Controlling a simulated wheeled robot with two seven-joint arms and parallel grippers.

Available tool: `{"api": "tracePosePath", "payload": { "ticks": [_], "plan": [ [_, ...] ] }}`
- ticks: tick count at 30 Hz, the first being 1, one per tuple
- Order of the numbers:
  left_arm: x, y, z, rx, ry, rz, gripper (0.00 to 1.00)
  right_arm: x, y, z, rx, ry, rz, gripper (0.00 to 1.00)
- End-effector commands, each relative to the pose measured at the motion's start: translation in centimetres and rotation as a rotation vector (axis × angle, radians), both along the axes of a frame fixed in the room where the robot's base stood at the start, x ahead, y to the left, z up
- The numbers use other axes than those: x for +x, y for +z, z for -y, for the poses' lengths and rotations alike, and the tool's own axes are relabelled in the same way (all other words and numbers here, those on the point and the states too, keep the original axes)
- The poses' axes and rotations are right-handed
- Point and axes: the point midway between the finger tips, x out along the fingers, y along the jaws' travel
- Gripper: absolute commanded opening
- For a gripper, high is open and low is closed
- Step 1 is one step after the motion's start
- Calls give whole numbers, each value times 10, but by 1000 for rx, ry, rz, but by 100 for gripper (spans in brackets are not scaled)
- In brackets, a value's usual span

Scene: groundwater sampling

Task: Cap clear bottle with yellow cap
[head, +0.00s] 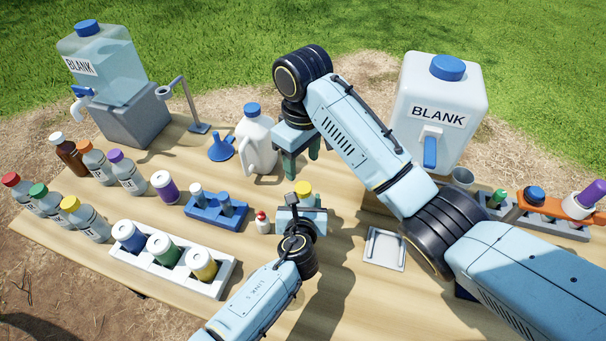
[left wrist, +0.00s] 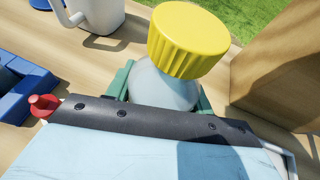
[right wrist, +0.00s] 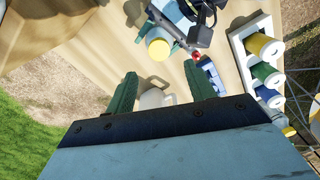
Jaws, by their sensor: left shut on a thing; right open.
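The clear bottle (left wrist: 160,88) is held in my left gripper (left wrist: 163,92), its green fingers on either side of it. The yellow cap (left wrist: 187,40) sits on top of the bottle; whether it is fully tightened I cannot tell. In the head view the yellow cap (head: 303,188) shows just beyond my left gripper (head: 301,208), which hides most of the bottle. My right gripper (head: 301,165) is open, raised beyond the bottle and beside the white jug. In the right wrist view its green fingers (right wrist: 160,88) are apart, and the yellow cap (right wrist: 158,48) lies past them.
The white jug (head: 258,143) and blue funnel (head: 222,147) stand at the back. A small red-topped bottle (head: 262,222) and blue rack (head: 215,211) are left of my left gripper. A white rack (head: 180,276) holds jars. A square tray (head: 384,249) lies to the right.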

Motion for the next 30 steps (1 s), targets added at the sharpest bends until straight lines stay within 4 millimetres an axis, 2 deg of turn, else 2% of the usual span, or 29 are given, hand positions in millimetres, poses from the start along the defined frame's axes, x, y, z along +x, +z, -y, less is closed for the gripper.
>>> {"api": "tracePosePath", "payload": {
  "ticks": [3, 9, 21, 22, 27, 30],
  "plan": [
    [0, 0, 0, 0, 0, -1, 0, 2, 20, 3, -8, 0, 5, 54],
    [0, 0, 0, 0, 0, 0, 0, 1, 35, 2, -5, 0, 3, 54],
    [0, 0, 0, 0, 0, 0, 0, 0, 39, 1, -4, -1, -1, 54],
    [0, 0, 0, 0, 0, 0, 55, 0, 39, 1, -4, -1, -1, 54],
    [0, 0, 0, 0, 0, 0, 77, 0, 39, 1, -4, -1, -1, 54],
    [0, 0, 0, 0, 0, 0, 78, 0, 39, 1, -4, -1, -1, 54]
  ]
}}
